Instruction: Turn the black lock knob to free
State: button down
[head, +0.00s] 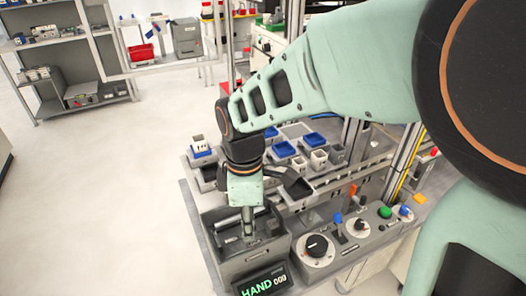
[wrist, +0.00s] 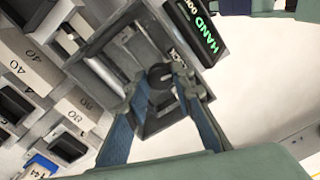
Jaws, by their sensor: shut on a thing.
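The black lock knob (wrist: 160,73) is a small round knob inside an open grey box, seen in the wrist view. My gripper (wrist: 157,82) has its two fingers on either side of the knob and is shut on it. In the head view my gripper (head: 248,232) points down into the grey box (head: 222,262), and the knob is hidden there by the gripper and arm. The knob's exact turn angle is hard to tell.
A display (head: 264,284) reading HAND stands at the box's front. To the right is a control panel with a black dial (head: 317,245), a blue-topped lever (head: 338,218) and a green button (head: 385,212). Blue and white bins (head: 283,149) stand behind. Open floor lies left.

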jog(key=m, duration=0.4)
jog(key=shift+m, duration=0.3)
jog(key=m+b, duration=0.1)
jog(key=m, duration=0.2)
jog(key=shift+m, duration=0.3)
jog(key=m, duration=0.4)
jog(key=shift+m+b, duration=0.45)
jog(key=shift+m, duration=1.25)
jog(key=c, duration=1.7)
grip_release()
jog(key=shift+o, duration=0.2)
jog(key=shift+r, duration=3.85)
